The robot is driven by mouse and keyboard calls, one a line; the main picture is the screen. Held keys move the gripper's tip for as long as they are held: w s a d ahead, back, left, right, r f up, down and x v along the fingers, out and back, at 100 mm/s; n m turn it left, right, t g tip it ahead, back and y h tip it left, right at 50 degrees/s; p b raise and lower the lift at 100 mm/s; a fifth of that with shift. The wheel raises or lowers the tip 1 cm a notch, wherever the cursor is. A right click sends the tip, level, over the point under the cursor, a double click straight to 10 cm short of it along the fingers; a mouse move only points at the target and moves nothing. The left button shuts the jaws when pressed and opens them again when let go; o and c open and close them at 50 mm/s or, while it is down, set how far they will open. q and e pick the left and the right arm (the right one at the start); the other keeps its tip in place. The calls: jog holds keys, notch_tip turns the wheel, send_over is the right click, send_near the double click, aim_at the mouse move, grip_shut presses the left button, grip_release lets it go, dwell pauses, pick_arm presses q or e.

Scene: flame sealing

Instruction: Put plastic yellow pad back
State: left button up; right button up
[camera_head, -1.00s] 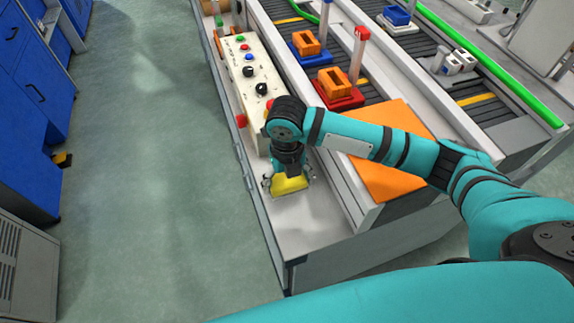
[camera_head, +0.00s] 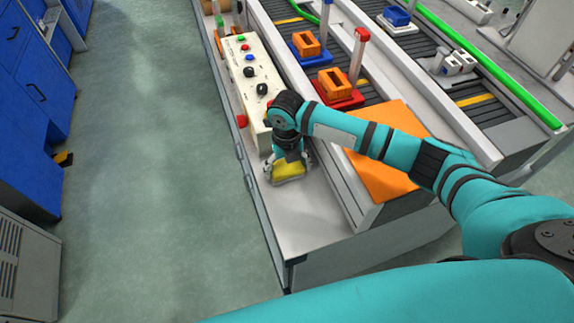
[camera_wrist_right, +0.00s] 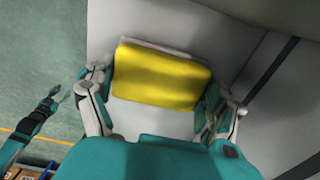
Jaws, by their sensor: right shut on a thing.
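The yellow pad (camera_head: 289,172) is at the near end of the bench, just in front of the control box; it also shows in the right wrist view (camera_wrist_right: 160,78), with a pale edge along its far side. My right gripper (camera_head: 288,168) points down and is shut on the pad, one finger at each side, as the right wrist view (camera_wrist_right: 160,88) shows. I cannot tell whether the pad touches the bench top. My left gripper (camera_wrist_right: 45,108) shows small at the left of the right wrist view, away from the pad; its finger state is unclear.
The control box (camera_head: 248,75) with buttons and knobs lies just beyond my right gripper. An orange panel (camera_head: 385,180) is to the right, with red (camera_head: 338,92) and blue (camera_head: 308,52) stations behind. The bench top (camera_head: 320,215) nearer than the pad is bare.

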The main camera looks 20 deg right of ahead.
aim_at(287, 166)
jog(key=o, duration=0.8)
jog(key=shift+o, duration=0.2)
notch_tip(287, 166, up, 12)
